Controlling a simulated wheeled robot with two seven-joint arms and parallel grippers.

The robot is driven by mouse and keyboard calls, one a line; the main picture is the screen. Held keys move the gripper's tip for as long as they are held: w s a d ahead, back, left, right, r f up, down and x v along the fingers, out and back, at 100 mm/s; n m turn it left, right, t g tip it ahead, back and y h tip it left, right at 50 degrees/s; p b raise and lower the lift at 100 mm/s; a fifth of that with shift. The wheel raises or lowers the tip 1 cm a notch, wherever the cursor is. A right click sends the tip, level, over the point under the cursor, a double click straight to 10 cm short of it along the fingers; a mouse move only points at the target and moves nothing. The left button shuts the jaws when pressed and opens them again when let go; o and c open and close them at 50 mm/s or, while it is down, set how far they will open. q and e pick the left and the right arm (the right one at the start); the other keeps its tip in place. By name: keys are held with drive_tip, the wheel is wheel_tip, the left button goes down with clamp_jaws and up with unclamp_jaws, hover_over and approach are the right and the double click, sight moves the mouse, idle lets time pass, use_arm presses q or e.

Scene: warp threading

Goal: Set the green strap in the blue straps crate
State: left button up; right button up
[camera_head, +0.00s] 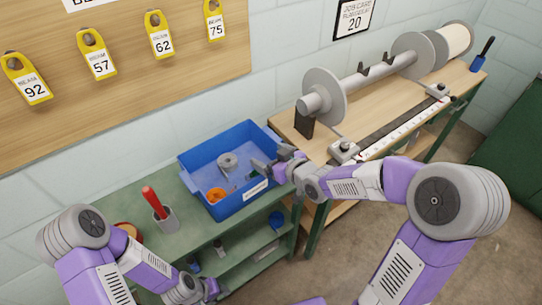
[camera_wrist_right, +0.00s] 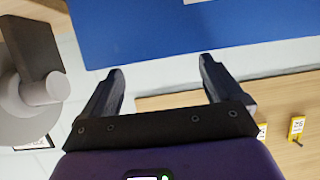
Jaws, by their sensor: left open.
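The blue straps crate (camera_head: 214,208) stands on the green shelf unit, with a white label on its front. A grey roll (camera_head: 228,161) and an orange roll (camera_head: 216,195) lie inside it. A small dark green patch (camera_head: 250,177) shows in the crate near my right gripper; I cannot tell for sure that it is the green strap. My right gripper (camera_head: 262,169) is at the crate's right side. In the right wrist view it (camera_wrist_right: 160,68) is open and empty, with the blue crate (camera_wrist_right: 190,30) beyond its fingertips. My left gripper (camera_head: 220,289) is open, low in front of the shelf.
A cup with a red-handled tool (camera_head: 166,218) stands left of the crate on the green shelf unit (camera_head: 190,245). The wooden bench (camera_head: 385,95) with a grey beam roller (camera_head: 355,82) is at the right. Yellow numbered tags (camera_head: 98,55) hang on the wall board.

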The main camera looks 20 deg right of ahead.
drive_tip(key=shift+r, duration=0.1)
drive_tip(key=r+p+v, duration=0.1)
drive_tip(key=v, duration=1.1)
idle(0.4)
drive_tip(key=shift+w, duration=0.1)
